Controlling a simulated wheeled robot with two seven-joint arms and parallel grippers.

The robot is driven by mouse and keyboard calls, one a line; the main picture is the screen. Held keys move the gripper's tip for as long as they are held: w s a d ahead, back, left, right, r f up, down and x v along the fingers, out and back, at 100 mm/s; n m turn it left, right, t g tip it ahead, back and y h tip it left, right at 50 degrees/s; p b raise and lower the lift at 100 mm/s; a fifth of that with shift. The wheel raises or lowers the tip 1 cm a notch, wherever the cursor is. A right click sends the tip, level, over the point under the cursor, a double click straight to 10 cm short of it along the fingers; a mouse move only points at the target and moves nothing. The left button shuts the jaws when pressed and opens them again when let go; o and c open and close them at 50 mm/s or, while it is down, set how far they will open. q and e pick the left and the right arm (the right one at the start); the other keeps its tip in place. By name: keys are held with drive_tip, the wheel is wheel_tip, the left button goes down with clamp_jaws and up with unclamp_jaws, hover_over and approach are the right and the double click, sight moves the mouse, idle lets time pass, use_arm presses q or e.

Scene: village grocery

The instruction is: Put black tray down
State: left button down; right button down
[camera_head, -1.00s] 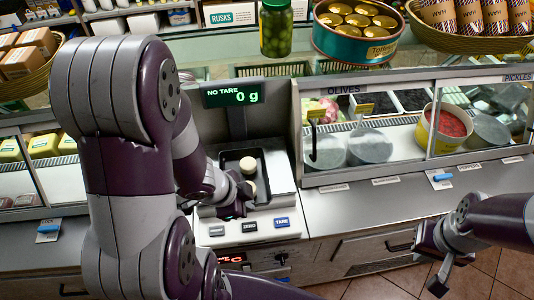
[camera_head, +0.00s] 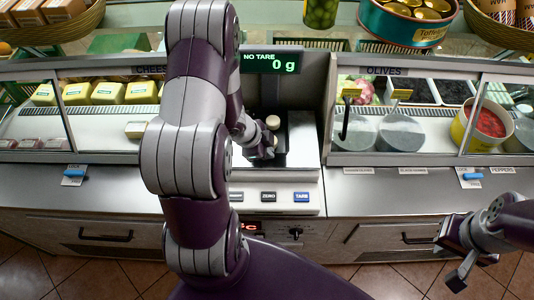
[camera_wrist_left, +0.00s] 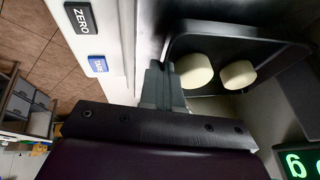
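The black tray (camera_wrist_left: 215,45) holds two round cream-coloured pieces (camera_wrist_left: 195,70) in the left wrist view. In the head view the tray (camera_head: 282,143) is at the scale's platform, mostly hidden behind my left arm. My left gripper (camera_head: 264,148) is at its near side. In the left wrist view the gripper's fingers (camera_wrist_left: 163,86) are together at the tray's rim and appear shut on it. I cannot tell whether the tray touches the scale (camera_head: 306,140). The scale's display (camera_head: 271,62) reads 0 g and NO TARE. My right gripper (camera_head: 453,258) is open and empty, in front of the counter.
A cheese case (camera_head: 105,92) stands left of the scale and an olive case (camera_head: 400,125) right of it. The scale's ZERO and TARE buttons (camera_head: 301,197) face me. Green olives in a jar (camera_head: 321,12) and a toffee tin (camera_head: 408,25) stand above. The steel counter beside is mostly clear.

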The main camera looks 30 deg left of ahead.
use_arm(q)
drive_tip(key=shift+f, duration=0.6)
drive_tip(key=shift+w, duration=0.15)
use_arm(e)
drive_tip(key=shift+w+f, duration=0.15)
drive_tip(key=shift+f, duration=0.05)
use_arm(q)
drive_tip(key=shift+f, duration=0.2)
drive_tip(key=c, duration=1.4)
unclamp_jaws()
drive_tip(key=shift+r, duration=0.1)
drive_tip(key=shift+o, duration=0.2)
use_arm(e)
drive_tip(key=shift+f, duration=0.1)
